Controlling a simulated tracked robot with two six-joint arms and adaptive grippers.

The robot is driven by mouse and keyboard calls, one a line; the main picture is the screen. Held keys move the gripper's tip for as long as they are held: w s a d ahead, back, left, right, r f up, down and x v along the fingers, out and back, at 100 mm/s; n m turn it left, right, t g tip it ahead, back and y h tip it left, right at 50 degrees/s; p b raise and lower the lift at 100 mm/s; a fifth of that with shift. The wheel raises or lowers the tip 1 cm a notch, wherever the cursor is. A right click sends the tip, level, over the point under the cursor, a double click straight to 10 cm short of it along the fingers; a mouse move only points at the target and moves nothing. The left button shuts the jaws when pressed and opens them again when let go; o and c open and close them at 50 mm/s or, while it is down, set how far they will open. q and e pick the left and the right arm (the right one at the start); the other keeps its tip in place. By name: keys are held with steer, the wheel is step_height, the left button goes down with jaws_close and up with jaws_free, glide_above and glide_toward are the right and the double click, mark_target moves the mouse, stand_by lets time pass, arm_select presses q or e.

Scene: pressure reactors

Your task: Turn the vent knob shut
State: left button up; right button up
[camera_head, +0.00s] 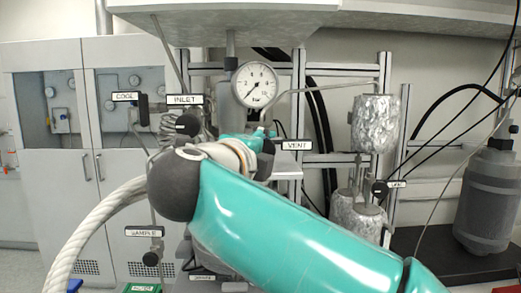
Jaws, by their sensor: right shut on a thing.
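My right arm comes in from the lower right, and its teal forearm covers the middle of the view. My right gripper (257,138) is at the reactor head, just left of the VENT label (297,145). It is shut on the vent knob, which is mostly hidden behind the gripper and wrist. I cannot tell the knob's angle. My left gripper is not in view.
A pressure gauge (255,85) stands just above the gripper. The INLET knob (187,125) is close on the left, the COOL knob (143,106) farther left, and the SAMPLE knob (151,259) lower left. Foil-wrapped vessels (375,123) and a grey cylinder (487,205) stand right.

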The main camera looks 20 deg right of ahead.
steer(key=shift+f, duration=0.3)
steer(key=o, duration=1.1)
steer(key=shift+o, duration=0.2)
steer(key=shift+r, duration=0.1)
steer(key=shift+r, duration=0.1)
